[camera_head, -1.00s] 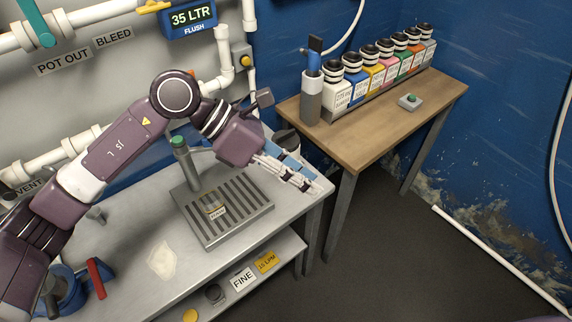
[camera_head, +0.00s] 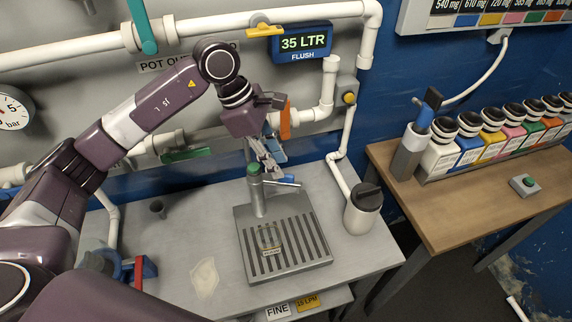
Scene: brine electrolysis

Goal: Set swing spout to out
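The swing spout (camera_head: 287,184) is a short metal tube. It sticks out to the right from a post with a green top (camera_head: 255,170) at the back of a slotted drip tray (camera_head: 322,255). My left gripper (camera_head: 268,168) points down just above and behind the post top. Its fingertips overlap the post and spout in the picture, so I cannot tell whether they touch. The finger gap is too small and crowded to judge. A small clear labelled vessel (camera_head: 268,238) stands on the tray grille, left of the spout's end. My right gripper is out of view.
White pipes (camera_head: 330,85) and a blue flush display (camera_head: 303,43) are on the wall behind. A wooden table (camera_head: 450,220) with several bottles is at right.

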